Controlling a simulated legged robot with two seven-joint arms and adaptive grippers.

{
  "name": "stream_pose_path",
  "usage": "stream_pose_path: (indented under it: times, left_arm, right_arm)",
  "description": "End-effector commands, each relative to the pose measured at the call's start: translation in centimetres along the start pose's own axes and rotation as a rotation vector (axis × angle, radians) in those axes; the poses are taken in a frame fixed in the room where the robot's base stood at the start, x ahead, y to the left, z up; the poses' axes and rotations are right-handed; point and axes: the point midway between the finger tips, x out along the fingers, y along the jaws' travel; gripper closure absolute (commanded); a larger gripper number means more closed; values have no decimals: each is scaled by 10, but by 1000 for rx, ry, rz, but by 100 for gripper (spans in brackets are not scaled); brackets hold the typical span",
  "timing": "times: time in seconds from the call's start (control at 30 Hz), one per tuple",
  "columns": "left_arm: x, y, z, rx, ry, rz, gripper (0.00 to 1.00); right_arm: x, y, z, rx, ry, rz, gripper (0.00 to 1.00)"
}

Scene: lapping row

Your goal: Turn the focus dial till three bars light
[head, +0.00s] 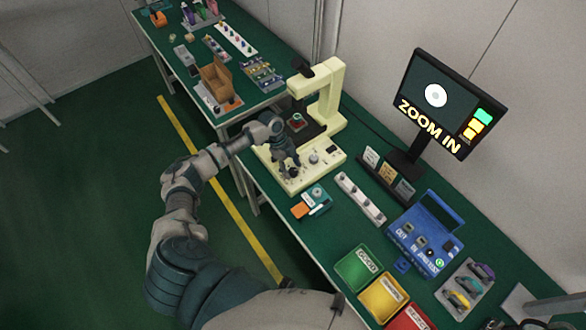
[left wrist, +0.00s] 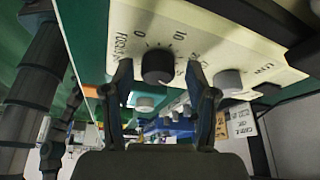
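The focus dial (left wrist: 158,66) is a dark round knob on the cream panel, with "FOCUS" and a number scale from 0 beside it in the left wrist view. My left gripper (left wrist: 159,84) is open, with one finger on each side of the dial; I cannot tell whether either finger touches it. In the head view my left gripper (head: 287,163) is over the front of the cream inspection machine (head: 328,98) and largely hides the dial. The monitor (head: 447,100) shows a pale disc, "ZOOM IN", and a stack of green and yellow-orange bars. My right gripper is not in view.
A grey knob (left wrist: 228,80) sits beside the dial, and a white knob (head: 314,158) shows on the machine. A teal gauge (head: 315,194), white strip (head: 360,198), blue case (head: 425,235) and green bin (head: 358,268) stand nearby on the green bench.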

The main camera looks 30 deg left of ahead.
Motion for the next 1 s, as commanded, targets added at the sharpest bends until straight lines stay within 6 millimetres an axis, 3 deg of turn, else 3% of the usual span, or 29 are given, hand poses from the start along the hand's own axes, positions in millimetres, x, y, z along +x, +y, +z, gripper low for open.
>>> stream_pose_path:
  times: [0.37,0.8,1.0]
  left_arm:
    - [-4,1,-4,3,4,4,38]
    - [-92,0,2,2,5,3,38]
    - [-114,-1,3,1,7,4,38]
  right_arm:
    - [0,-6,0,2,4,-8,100]
    - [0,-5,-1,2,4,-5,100]
    - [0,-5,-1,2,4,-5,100]
